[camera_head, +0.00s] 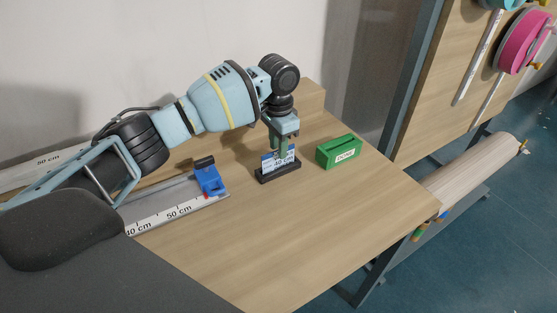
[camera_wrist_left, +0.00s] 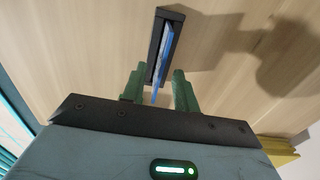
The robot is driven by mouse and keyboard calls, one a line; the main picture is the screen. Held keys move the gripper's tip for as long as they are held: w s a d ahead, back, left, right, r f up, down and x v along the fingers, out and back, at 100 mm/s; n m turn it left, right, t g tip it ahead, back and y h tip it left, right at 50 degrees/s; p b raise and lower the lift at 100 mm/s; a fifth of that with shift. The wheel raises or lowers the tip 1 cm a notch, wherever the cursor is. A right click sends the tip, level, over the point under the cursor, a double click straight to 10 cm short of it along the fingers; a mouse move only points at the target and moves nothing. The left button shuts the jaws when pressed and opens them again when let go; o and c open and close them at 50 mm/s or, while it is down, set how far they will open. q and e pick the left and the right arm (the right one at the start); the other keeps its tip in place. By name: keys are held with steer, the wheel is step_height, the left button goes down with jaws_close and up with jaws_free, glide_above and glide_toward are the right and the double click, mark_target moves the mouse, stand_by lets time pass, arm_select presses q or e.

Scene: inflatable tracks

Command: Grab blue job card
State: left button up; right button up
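The blue job card (camera_head: 268,162) stands upright in a black holder (camera_head: 278,174) on the wooden table; it has a white label partly reading "40 c". In the left wrist view the card (camera_wrist_left: 164,52) is seen edge-on, rising from the slot of the dark holder (camera_wrist_left: 177,23). My left gripper (camera_head: 283,152) points down right at the card, with its green fingers around it. In the left wrist view the left gripper (camera_wrist_left: 159,85) is open, one finger on each side of the card, with gaps visible. My right gripper is not in view.
A green box (camera_head: 339,152) with a white label stands just right of the holder. A measuring rail (camera_head: 180,207) with a blue slider (camera_head: 209,178) lies to the left. The front of the table (camera_head: 300,230) is clear. A rack with a pink reel (camera_head: 522,43) stands at right.

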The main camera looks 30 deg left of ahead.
arm_select(q)
step_height(320, 180, down, 2)
steer(key=shift+f, duration=0.2)
steer(key=shift+c, duration=0.5)
jaws_close()
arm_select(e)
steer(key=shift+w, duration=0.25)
arm_select(q)
steer(key=shift+r, duration=0.2)
